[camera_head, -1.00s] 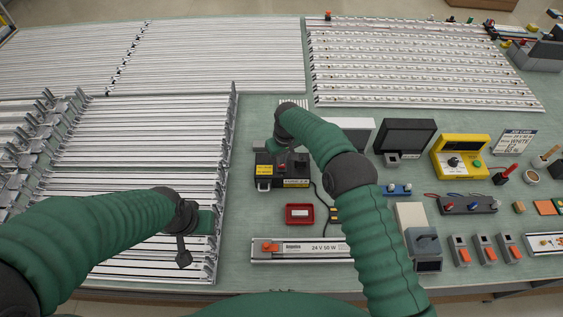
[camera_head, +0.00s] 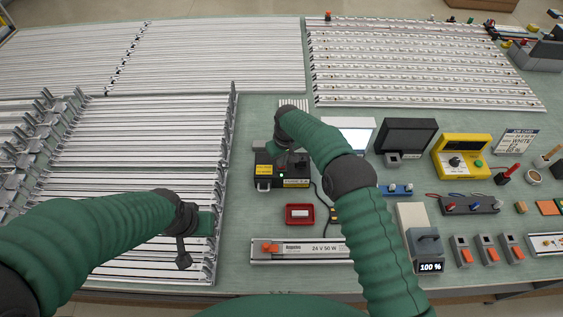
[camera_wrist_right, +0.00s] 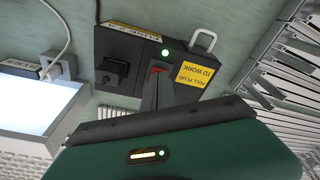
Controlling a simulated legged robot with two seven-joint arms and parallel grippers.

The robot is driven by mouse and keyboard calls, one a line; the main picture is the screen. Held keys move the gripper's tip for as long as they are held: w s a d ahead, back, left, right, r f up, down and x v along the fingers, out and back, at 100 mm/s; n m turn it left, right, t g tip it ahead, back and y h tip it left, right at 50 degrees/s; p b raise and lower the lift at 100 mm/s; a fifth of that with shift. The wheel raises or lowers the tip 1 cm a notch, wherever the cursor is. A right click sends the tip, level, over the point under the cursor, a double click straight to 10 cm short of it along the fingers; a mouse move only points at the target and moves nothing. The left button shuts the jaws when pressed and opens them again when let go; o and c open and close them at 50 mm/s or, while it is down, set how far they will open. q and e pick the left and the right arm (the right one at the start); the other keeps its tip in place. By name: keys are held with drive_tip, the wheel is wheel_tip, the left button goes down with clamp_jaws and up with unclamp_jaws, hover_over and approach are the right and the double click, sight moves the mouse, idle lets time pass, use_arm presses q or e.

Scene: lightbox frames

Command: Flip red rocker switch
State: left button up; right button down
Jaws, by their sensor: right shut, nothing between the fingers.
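A black power box (camera_head: 268,182) with yellow labels stands on the green bench, left of centre; it also shows in the right wrist view (camera_wrist_right: 112,48). A small red rocker switch (camera_wrist_right: 158,70) on the box is partly hidden behind my right fingertips. A green lamp (camera_wrist_right: 165,53) beside it is lit. My right gripper (camera_wrist_right: 157,85) is shut and empty, its tips at the switch; whether they touch it I cannot tell. In the head view the right gripper (camera_head: 281,162) is over the box. My left gripper (camera_head: 183,258) hangs over the metal rails, far from the box.
A glowing white panel (camera_head: 349,128) and a dark screen (camera_head: 408,136) stand behind and right of my right arm. A red tray (camera_head: 299,215) and a labelled bar (camera_head: 300,250) lie in front of the box. A grey unit's display (camera_head: 430,267) reads 100 %. A black plug (camera_wrist_right: 113,72) sits in the box.

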wheel_tip(320, 180, up, 7)
drive_tip(key=p, duration=0.3)
idle(0.5)
drive_tip(key=s+d+r+m+b, duration=0.3)
drive_tip(key=s+d+b, duration=0.2)
drive_tip(key=s+d, duration=0.7)
drive_tip(key=s+d+f+m+b, duration=0.1)
drive_tip(key=s+d, duration=0.3)
drive_tip(key=s, duration=0.5)
drive_tip(key=s+d+f+m+t+b, duration=0.1)
drive_tip(key=s+d+f+m+b, duration=0.1)
drive_tip(key=s, duration=0.7)
drive_tip(key=shift+s+d+h+b, duration=0.4)
drive_tip(key=shift+d+b, duration=0.15)
drive_tip(key=shift+d, duration=0.3)
